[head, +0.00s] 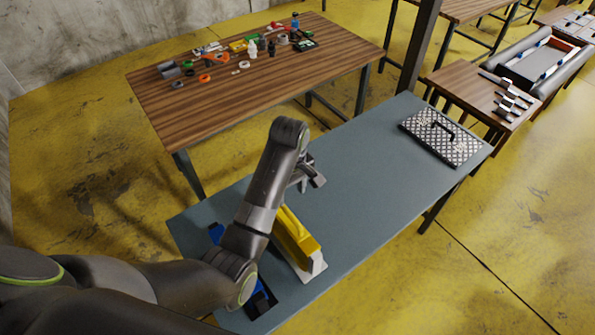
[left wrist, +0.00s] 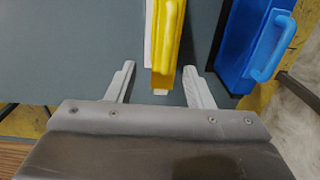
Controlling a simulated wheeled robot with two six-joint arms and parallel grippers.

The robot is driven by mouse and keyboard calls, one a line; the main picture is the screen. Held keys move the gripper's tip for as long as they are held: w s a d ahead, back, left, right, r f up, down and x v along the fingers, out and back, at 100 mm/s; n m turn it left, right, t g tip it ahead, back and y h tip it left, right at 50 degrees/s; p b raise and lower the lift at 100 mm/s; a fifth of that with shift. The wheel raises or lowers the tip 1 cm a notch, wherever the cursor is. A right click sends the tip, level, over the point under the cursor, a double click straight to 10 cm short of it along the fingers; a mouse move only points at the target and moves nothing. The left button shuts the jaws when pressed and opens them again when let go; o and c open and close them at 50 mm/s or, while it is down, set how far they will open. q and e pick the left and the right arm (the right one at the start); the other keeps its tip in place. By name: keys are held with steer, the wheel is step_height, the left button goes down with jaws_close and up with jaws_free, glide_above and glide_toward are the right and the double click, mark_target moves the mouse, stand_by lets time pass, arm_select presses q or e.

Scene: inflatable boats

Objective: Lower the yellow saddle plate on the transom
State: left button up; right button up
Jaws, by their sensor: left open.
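The yellow saddle plate (head: 296,238) sits along a white transom (head: 313,267) on the grey-blue table, partly hidden behind my left arm in the head view. In the left wrist view the yellow plate (left wrist: 166,42) has a raised handle-like ridge, and a strip of the white transom (left wrist: 149,35) shows along its left side. My left gripper (head: 312,178) is at the plate's far end. Its fingers (left wrist: 159,67) are open, one on each side of the yellow end in the picture, with gaps on both sides. I cannot tell the height between them. My right gripper is not in view.
A blue piece with a handle (left wrist: 262,45) lies beside the plate; it is mostly behind my arm in the head view. A checkered plate with a black handle (head: 440,137) lies at the table's far right. Bare tabletop (head: 365,165) lies between. A wooden table (head: 200,110) holds small parts.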

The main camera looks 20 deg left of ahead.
mark_target(290, 214)
arm_select(q)
steer(key=s+f, duration=0.2)
steer(key=f, duration=0.1)
steer(key=shift+s+f, duration=0.2)
steer(key=shift+s, duration=0.1)
steer(key=f, duration=0.1)
steer(key=w+f, duration=0.1)
steer(key=f, duration=0.1)
steer(key=shift+f, duration=0.1)
steer(key=shift+w+f+b, duration=0.1)
steer(key=shift+f+b, duration=0.4)
steer(key=shift+f, duration=0.75)
jaws_close()
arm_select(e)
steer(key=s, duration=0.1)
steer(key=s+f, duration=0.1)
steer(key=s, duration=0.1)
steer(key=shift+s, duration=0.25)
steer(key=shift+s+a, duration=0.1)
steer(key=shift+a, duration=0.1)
